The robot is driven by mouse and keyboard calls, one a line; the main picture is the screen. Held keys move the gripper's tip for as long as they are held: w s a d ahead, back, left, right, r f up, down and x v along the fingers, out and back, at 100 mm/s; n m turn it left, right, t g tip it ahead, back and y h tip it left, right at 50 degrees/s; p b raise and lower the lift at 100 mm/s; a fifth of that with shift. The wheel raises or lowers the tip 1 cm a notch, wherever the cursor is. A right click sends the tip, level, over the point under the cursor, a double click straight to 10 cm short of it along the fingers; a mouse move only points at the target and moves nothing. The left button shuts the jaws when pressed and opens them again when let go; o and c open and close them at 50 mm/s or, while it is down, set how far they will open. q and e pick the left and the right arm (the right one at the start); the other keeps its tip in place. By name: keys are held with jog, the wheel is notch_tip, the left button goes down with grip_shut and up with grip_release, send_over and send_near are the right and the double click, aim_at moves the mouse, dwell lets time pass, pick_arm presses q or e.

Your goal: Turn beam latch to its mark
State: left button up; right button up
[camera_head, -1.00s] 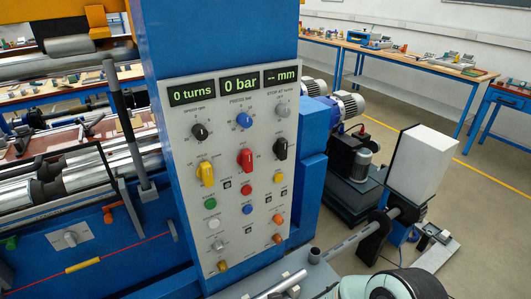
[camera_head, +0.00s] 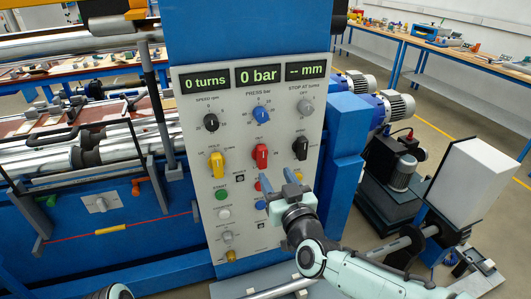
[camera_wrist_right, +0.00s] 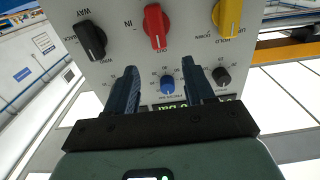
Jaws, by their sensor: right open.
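No readable label marks the beam latch, so I cannot tell for certain which part it is. A pale square plate with a small grey handle (camera_head: 100,204) sits on the blue machine front at left. My right gripper (camera_head: 277,180) is open and empty in front of the lower control panel (camera_head: 190,150), below the red knob (camera_head: 261,155). In the right wrist view its two fingers (camera_wrist_right: 161,75) are apart, with the blue knob (camera_wrist_right: 167,85) seen between them; contact is not visible. My left gripper is not in view; part of that arm shows at the bottom left.
The panel also carries a yellow knob (camera_head: 217,165), a black knob (camera_head: 300,147) and several buttons. A red cord with a yellow sleeve (camera_head: 110,229) runs along the machine front. A white box (camera_head: 470,182) and motors (camera_head: 395,108) stand at right.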

aim_at(263, 153)
jog(key=p+x, duration=0.2)
jog(key=x, duration=0.7)
jog(key=shift+w+p, duration=0.35)
jog(key=shift+w, duration=0.05)
jog(key=shift+w+a+f, duration=0.1)
jog(key=shift+w, duration=0.35)
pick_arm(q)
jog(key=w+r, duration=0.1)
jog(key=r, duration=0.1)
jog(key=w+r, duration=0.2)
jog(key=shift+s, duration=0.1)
pick_arm(e)
jog(key=shift+s, duration=0.1)
grip_shut()
